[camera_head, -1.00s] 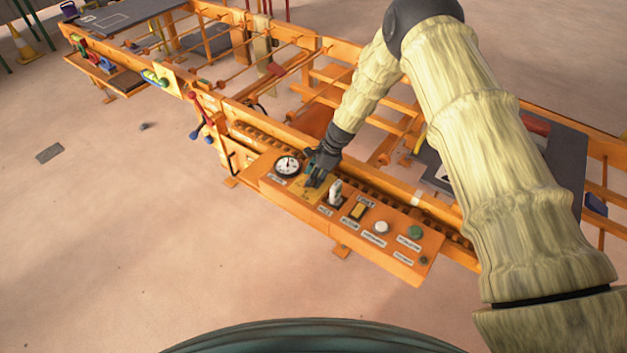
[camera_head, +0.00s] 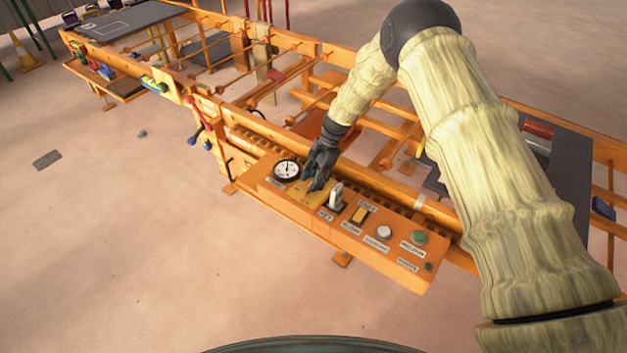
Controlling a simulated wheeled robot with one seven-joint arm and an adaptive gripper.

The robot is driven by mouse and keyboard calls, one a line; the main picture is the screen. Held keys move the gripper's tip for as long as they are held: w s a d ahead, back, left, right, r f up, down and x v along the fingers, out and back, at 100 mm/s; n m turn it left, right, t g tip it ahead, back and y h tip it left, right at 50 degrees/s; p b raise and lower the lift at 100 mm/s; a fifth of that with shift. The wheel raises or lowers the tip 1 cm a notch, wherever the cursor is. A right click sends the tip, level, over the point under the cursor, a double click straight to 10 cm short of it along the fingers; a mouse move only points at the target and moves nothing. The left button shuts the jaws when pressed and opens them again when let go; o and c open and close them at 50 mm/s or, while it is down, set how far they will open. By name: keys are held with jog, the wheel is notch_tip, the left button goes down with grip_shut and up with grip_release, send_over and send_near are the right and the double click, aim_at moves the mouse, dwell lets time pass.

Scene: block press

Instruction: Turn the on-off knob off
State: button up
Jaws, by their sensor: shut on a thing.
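The orange control panel (camera_head: 400,268) stands at the front of the orange press frame. A yellow plate (camera_head: 300,194) lies on it, just right of the round gauge. My dark gripper (camera_head: 314,184) reaches down to this plate from above and is shut on the on-off knob. The fingers hide most of the knob, so its pointing direction cannot be told. My arm in its beige cover comes in from the right.
A white-faced gauge (camera_head: 287,170) sits left of my gripper. A pale upright switch (camera_head: 337,195) stands close on its right. Further right are a yellow switch (camera_head: 359,215), a white button (camera_head: 384,232) and a green button (camera_head: 419,237). Floor in front is clear.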

jog(key=shift+w+r, duration=0.1)
jog(key=o, duration=1)
jog(key=v, duration=1.2)
